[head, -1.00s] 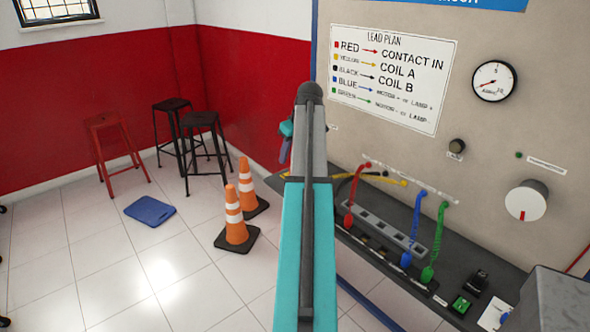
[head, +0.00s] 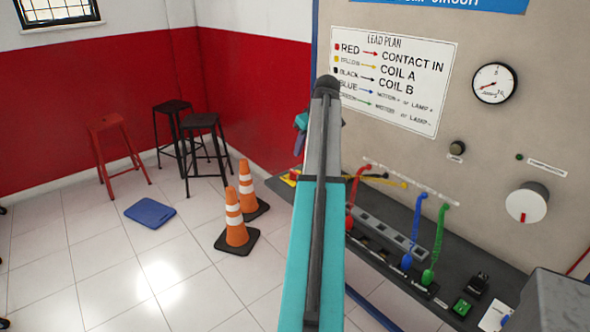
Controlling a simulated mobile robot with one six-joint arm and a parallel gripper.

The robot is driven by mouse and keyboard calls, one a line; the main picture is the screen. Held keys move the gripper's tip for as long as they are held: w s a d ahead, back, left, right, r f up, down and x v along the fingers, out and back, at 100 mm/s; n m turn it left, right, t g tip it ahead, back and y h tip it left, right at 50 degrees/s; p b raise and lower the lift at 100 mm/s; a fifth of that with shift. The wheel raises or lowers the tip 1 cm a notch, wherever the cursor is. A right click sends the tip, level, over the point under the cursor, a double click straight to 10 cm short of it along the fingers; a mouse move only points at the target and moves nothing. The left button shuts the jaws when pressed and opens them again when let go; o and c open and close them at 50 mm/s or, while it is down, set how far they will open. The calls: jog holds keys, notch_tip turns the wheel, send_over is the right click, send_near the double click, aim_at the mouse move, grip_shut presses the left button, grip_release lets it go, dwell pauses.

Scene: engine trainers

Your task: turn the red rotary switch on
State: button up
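No wholly red rotary switch stands out. A round white knob (head: 526,203) with a red mark pointing down is on the right of the upright panel (head: 480,200). A small dark knob (head: 457,148) sits to its upper left. My teal and grey arm rises through the middle of the view, left of these knobs and apart from them. A small teal and dark part of my arm shows behind its top end. My gripper's fingers cannot be seen; the arm hides that area.
Red, blue (head: 415,235) and green (head: 437,243) leads arch over the dark bench ledge (head: 455,255). A green switch (head: 461,307) and black switch (head: 477,284) sit at its front. A round gauge (head: 494,83) is above. Cones (head: 237,222) and stools stand left on open floor.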

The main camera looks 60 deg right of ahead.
aim_at(294, 172)
jog(key=p+x, duration=0.2)
jog(key=x, duration=1)
jog(key=shift+f, duration=0.1)
grip_shut()
